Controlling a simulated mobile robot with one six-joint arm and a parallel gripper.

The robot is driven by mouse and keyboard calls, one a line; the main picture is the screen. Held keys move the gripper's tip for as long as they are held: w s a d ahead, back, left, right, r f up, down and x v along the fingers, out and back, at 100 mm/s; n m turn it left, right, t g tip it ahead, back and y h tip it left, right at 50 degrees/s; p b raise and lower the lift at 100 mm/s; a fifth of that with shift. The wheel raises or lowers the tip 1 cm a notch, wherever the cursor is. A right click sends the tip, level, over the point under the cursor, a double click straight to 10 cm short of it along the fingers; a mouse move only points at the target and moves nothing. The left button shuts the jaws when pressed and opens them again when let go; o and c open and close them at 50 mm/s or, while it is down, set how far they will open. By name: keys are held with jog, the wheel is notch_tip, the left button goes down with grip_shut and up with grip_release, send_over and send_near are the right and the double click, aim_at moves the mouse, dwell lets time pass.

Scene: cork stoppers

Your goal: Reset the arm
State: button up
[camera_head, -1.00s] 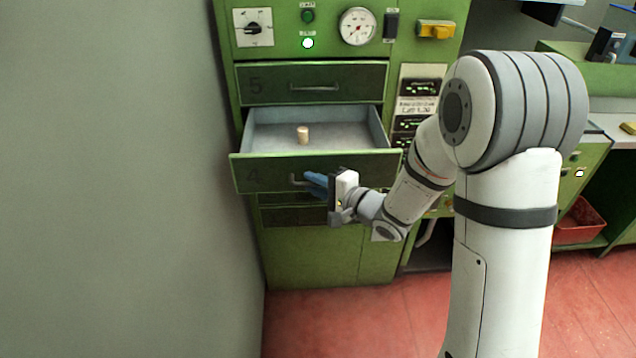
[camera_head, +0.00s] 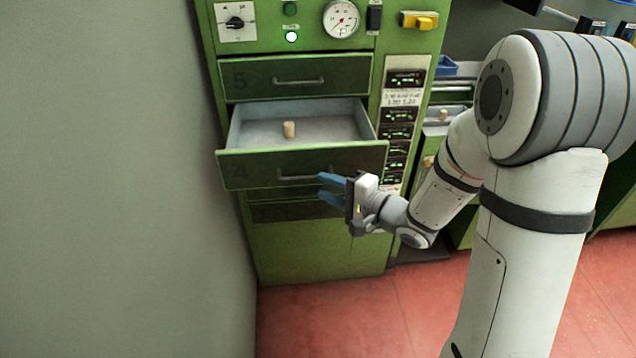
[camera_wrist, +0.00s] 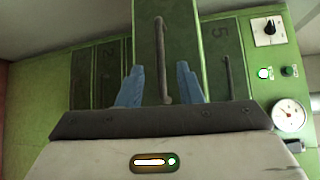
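My gripper (camera_head: 328,188) is in front of the open drawer marked 4 (camera_head: 240,172) in the head view. Its two blue fingers are spread apart with nothing between them, and it stands clear of the drawer's handle (camera_head: 303,177). In the wrist view the blue fingers (camera_wrist: 158,88) show on either side of the handle (camera_wrist: 161,60), which lies beyond them. A cork stopper (camera_head: 289,129) stands upright on the floor of the open drawer, toward its left side.
The green cabinet (camera_head: 320,245) has a closed drawer 5 (camera_head: 298,78) above the open one. A dial gauge (camera_head: 341,18), a knob (camera_head: 236,22) and a yellow switch (camera_head: 419,20) sit on top. A grey wall (camera_head: 100,180) stands close on the left. Red floor (camera_head: 340,315) is clear in front.

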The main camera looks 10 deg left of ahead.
jog(key=shift+d, duration=0.15)
dwell(0.3)
jog(key=d+r+n+t+h+p, duration=0.1)
jog(key=d+r+n+h, duration=0.25)
jog(key=d+h, duration=1.2)
jog(key=s+d+r+n+g, duration=0.1)
jog(key=s+d+n+g, duration=0.1)
jog(key=s, duration=0.7)
jog(key=s+d+r+n+g+y, duration=0.1)
jog(key=s+g, duration=0.3)
jog(key=s, duration=0.6)
jog(key=shift+d+r+n+g+p, duration=0.3)
jog(key=shift+d+r+n+g, duration=0.15)
jog(key=shift+d+n, duration=0.3)
